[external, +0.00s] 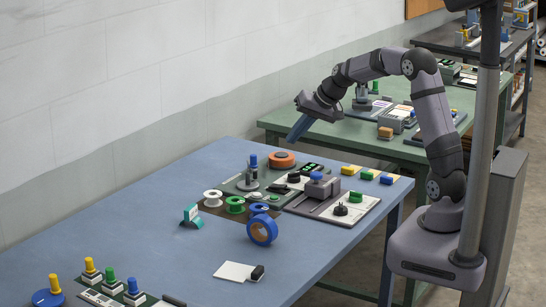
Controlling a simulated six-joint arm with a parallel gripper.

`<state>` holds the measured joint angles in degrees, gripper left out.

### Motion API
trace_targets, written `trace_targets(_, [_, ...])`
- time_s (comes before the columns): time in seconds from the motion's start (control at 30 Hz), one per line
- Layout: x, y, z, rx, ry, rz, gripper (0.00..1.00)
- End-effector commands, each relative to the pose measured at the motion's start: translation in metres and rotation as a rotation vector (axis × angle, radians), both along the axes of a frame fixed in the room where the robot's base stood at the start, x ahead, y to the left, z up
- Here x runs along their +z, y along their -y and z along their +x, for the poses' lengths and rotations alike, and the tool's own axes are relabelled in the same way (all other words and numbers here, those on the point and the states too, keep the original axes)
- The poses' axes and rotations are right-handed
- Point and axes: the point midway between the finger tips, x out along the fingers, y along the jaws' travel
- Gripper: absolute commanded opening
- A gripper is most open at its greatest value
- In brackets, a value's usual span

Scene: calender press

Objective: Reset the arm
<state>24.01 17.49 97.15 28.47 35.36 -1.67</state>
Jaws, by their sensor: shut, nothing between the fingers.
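My gripper (301,127) is raised in the air above the far part of the blue table (150,230). Its fingers point down and to the left, and they are shut with nothing between them. The arm reaches left from its base at the right, bent at a high elbow. The gripper is well clear of every object on the table. The fingertips are small in this view.
Below stand a green-based device (235,186), an orange disc (282,159) and a grey press unit (322,187). Nearer lie a blue tape roll (262,230), spools and a white card (234,271). A green table (385,150) stands behind.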

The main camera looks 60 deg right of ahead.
Motion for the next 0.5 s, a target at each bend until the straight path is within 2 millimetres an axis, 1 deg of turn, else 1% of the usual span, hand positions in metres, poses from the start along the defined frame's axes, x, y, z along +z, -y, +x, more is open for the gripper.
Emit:
trace_targets(0.07, [-0.004, -0.011, -0.007, 0.023, -0.021, -0.004, 0.0])
trace_targets(0.17, [-0.014, -0.034, -0.026, 0.078, -0.072, -0.019, 0.0])
trace_targets(0.27, [-0.03, -0.066, -0.059, 0.164, -0.151, -0.044, 0.0])
trace_targets(0.3, [-0.037, -0.079, -0.076, 0.204, -0.188, -0.058, 0.0])
trace_targets(0.37, [-0.049, -0.099, -0.104, 0.271, -0.245, -0.082, 0.0])
trace_targets(0.4, [-0.056, -0.111, -0.124, 0.316, -0.284, -0.099, 0.0])
trace_targets(0.47, [-0.066, -0.126, -0.154, 0.383, -0.341, -0.125, 0.0])
trace_targets(0.5, [-0.073, -0.134, -0.175, 0.427, -0.376, -0.143, 0.0])
